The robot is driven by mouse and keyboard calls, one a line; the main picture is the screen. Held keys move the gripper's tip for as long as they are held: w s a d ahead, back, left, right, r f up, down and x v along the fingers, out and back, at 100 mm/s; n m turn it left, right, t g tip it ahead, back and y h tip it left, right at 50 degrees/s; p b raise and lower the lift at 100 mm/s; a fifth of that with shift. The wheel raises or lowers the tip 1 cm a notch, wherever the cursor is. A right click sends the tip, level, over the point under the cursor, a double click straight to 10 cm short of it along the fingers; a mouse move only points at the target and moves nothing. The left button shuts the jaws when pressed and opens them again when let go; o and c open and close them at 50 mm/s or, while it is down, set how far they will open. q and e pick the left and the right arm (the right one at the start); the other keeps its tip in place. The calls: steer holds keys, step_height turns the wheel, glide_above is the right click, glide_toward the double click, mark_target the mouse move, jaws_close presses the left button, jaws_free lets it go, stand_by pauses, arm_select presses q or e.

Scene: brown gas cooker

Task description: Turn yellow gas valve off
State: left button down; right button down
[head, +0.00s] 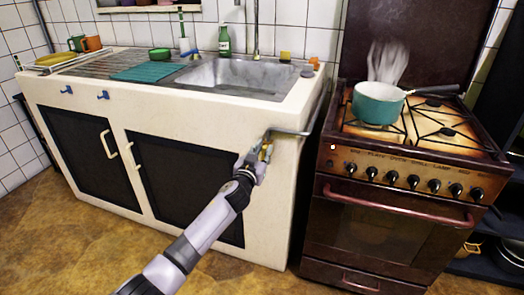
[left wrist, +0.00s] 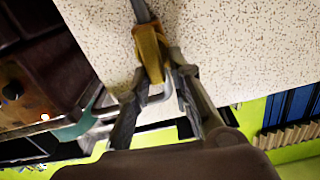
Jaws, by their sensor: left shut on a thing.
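The yellow gas valve (head: 267,151) sits on a grey gas pipe (head: 292,133) at the right end of the sink counter, beside the cooker. My left gripper (head: 259,157) reaches it from the lower left and hides part of it. In the left wrist view, the yellow valve (left wrist: 150,52) lies between the fingertips of my left gripper (left wrist: 158,74), which is shut on it. The pipe (left wrist: 141,10) runs into the valve at the top of that view. My right gripper is in neither view.
The brown cooker (head: 408,170) stands to the right, with a steaming teal pot (head: 378,107) on its hob. The white counter (head: 220,124) with its sink (head: 235,76) is behind my left arm. Tiled floor (head: 95,240) lies open at the front left.

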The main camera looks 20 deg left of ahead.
arm_select(q)
steer(key=m, duration=0.5)
steer(key=d+f+m, duration=0.1)
steer(key=m, duration=0.5)
steer(key=d+m, duration=0.1)
steer(key=m, duration=0.5)
steer(key=shift+d+f, duration=0.1)
steer(key=shift+f, duration=0.3)
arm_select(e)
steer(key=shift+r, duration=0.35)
arm_select(q)
steer(key=shift+r, duration=0.1)
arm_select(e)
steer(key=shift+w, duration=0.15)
arm_select(q)
steer(key=c, duration=1.8)
jaws_free()
steer(key=shift+o, duration=1)
steer(key=shift+w+f, duration=0.1)
steer(key=shift+f, duration=0.1)
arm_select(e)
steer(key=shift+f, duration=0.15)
